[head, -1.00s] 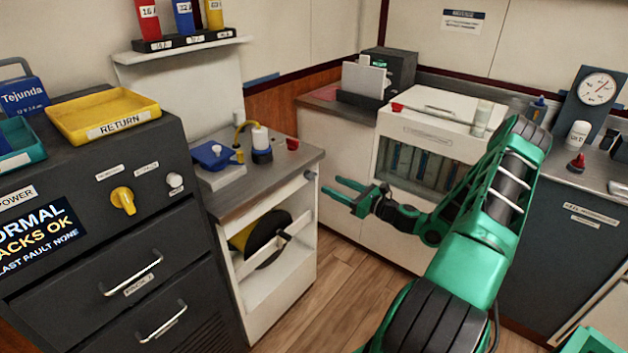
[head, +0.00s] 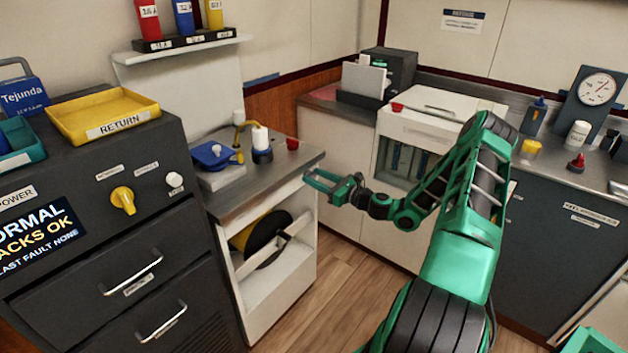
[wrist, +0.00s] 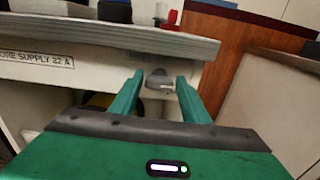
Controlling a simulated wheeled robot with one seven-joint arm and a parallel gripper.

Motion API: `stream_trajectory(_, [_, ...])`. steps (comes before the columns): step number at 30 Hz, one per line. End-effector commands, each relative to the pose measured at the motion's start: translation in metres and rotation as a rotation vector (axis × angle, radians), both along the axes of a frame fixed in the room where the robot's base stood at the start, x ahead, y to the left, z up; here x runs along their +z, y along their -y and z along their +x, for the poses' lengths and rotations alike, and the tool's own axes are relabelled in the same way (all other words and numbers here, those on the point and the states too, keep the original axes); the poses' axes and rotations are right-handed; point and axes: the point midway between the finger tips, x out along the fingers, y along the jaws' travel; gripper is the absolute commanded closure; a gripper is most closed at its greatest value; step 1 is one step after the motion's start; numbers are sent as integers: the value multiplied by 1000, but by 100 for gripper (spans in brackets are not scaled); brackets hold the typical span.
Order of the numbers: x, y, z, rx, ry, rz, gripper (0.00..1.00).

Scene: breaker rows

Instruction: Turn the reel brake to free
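The reel brake appears to be the small grey knob (wrist: 158,82) on the white front of the reel cabinet (head: 290,292), just under the worktop's edge. In the wrist view it sits between my two fingertips, with a narrow gap seeming to show on each side. My gripper (head: 308,178) is open at the cabinet's upper right front corner; its green fingers also show in the wrist view (wrist: 158,88). In the head view my gripper hides the knob. I cannot tell which setting the knob points to. The black and yellow reel (head: 262,238) is in the cabinet's open bay.
A dark drawer unit (head: 95,235) stands left. Wooden floor (head: 335,285) is clear below my gripper.

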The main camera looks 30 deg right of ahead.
Motion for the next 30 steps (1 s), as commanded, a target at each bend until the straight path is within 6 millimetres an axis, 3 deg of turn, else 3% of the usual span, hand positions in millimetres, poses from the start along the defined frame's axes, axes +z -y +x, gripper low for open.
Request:
stream_trajectory(1, [0, 0, 0, 0, 0, 0, 71])
stream_trajectory(3, [0, 0, 0, 0, 0, 0, 88])
stream_trajectory(4, [0, 0, 0, 0, 0, 0, 88])
stream_trajectory(17, [0, -1, 0, 2, 27, -77, 88])
stream_trajectory(30, [-1, -2, -1, 1, 153, -423, 88])
